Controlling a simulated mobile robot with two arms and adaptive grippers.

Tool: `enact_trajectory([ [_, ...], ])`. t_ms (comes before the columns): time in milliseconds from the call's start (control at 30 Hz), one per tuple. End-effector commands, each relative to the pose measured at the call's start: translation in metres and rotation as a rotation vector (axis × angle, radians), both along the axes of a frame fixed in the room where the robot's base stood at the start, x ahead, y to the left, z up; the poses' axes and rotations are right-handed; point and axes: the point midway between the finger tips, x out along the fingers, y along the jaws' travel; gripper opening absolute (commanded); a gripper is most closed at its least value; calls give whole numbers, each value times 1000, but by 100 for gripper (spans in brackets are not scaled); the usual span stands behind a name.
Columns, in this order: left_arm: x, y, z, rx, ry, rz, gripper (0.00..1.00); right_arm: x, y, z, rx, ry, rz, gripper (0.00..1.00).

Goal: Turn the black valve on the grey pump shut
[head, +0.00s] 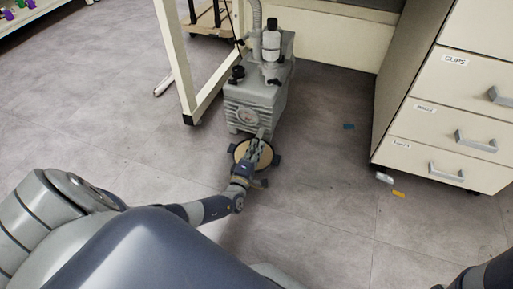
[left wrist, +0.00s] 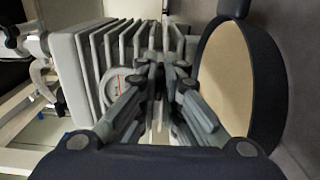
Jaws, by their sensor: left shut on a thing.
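The grey pump (head: 262,97) stands on the floor with a round gauge (head: 248,116) on its front; its finned front fills the left and middle of the left wrist view (left wrist: 92,55). My left gripper (head: 258,138) is low at the pump's front, its fingers (left wrist: 168,72) closed together beside the gauge. It is shut on the black valve, which its fingers mostly hide; the outline is unclear. Black knobs (head: 237,74) also show on top of the pump. My right gripper's fingers are out of view.
A round tan disc with a black rim (head: 241,152) lies just in front of the pump, close beside my left gripper. A white frame leg (head: 187,97) is left; a drawer cabinet (head: 437,115) is right, with open floor between.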

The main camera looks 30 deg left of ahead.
Motion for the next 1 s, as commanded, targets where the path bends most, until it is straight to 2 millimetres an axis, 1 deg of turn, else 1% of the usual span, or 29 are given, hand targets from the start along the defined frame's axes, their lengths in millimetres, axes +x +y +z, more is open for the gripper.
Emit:
enact_trajectory([
  [33, -1, -1, -1, 0, 2, -1, 9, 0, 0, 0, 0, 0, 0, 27],
  [67, -1, -1, -1, 0, 2, -1, 16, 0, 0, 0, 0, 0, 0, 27],
  [100, -1, -1, -1, 0, 2, -1, 25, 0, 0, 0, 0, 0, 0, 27],
  [133, -1, -1, -1, 0, 2, -1, 27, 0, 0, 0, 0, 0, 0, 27],
  [433, 0, 0, 0, -1, 1, -1, 27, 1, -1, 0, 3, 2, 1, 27],
  [567, -5, -1, -1, -1, 2, -1, 27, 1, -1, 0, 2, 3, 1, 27],
  [667, -15, -3, -1, 0, 2, -2, 27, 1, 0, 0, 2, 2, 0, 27],
  [767, -29, -7, -2, -2, 4, -2, 27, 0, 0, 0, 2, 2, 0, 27],
  [1000, -75, -18, -2, -2, 5, -2, 27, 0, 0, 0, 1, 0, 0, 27],
])
